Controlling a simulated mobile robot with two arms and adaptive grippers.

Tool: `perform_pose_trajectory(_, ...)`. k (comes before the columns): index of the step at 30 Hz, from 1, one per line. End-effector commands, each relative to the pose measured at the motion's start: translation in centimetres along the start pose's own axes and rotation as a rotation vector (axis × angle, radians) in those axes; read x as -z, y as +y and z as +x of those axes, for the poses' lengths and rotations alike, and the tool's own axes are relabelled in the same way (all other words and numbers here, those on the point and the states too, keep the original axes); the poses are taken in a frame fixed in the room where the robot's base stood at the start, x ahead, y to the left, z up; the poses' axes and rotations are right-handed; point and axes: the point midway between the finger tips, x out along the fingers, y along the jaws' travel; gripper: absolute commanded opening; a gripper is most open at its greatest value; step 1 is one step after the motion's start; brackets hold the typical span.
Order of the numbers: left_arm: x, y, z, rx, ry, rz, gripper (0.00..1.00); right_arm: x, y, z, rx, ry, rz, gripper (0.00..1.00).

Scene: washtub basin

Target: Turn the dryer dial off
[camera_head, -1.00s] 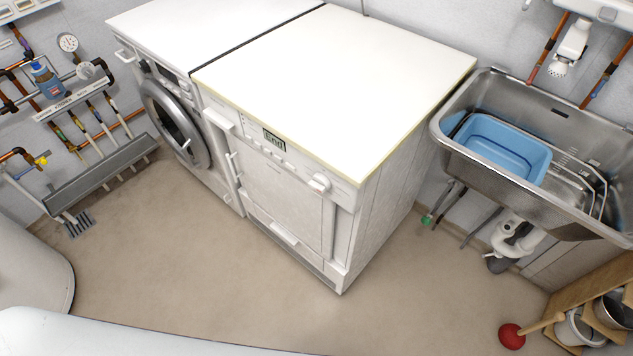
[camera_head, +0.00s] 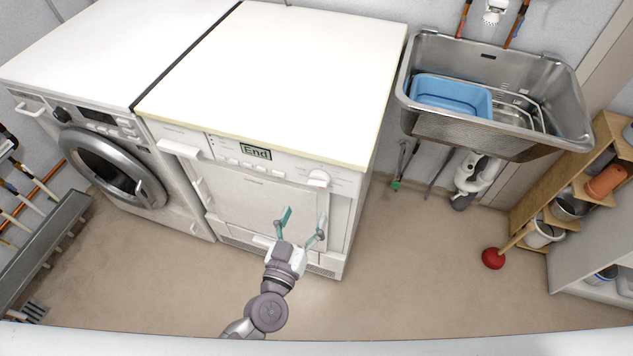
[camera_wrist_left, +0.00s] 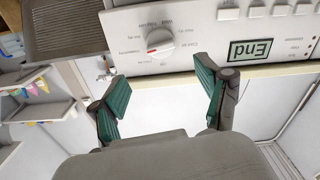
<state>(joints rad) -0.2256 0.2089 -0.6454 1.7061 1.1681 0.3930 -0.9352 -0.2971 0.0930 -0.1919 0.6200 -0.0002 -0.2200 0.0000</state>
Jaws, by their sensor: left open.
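The dryer (camera_head: 265,205) is the white machine right of the washer, with a display (camera_head: 255,152) reading "End". Its round white dial (camera_head: 319,178) is at the right end of the front panel. In the left wrist view the dial (camera_wrist_left: 160,42) shows a red mark, with the panel upside down and printed labels around the knob. My left gripper (camera_head: 301,222) is open and empty, in front of the dryer door and below the dial. In the left wrist view its teal fingertips (camera_wrist_left: 162,95) are spread apart, with the dial beyond them, not touched. My right gripper is not in view.
A washer (camera_head: 110,160) stands left of the dryer. A metal sink (camera_head: 485,130) with a blue basin (camera_head: 450,95) is to the right. A red plunger (camera_head: 493,258) and wooden shelf (camera_head: 560,195) stand at the right. The floor before the dryer is clear.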

Motion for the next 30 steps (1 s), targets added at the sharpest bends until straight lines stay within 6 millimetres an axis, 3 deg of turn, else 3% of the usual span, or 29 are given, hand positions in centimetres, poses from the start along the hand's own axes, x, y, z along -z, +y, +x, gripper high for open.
perform_pose_trajectory(6,0.1,0.0,5.0,-0.001,0.002,0.002,0.76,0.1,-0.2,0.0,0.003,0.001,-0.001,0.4)
perform_pose_trajectory(12,-0.1,0.0,8.2,-0.001,0.0,0.002,0.76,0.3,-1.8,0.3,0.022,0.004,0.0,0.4)
perform_pose_trajectory(18,-0.1,0.0,9.6,-0.001,-0.001,0.001,0.76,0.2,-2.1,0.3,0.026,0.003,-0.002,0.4)
perform_pose_trajectory(26,0.0,0.0,9.7,-0.001,-0.001,0.001,0.76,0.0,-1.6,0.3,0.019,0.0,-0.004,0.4)
perform_pose_trajectory(30,-0.1,0.0,9.7,-0.001,-0.001,0.001,0.57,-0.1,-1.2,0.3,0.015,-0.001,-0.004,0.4)
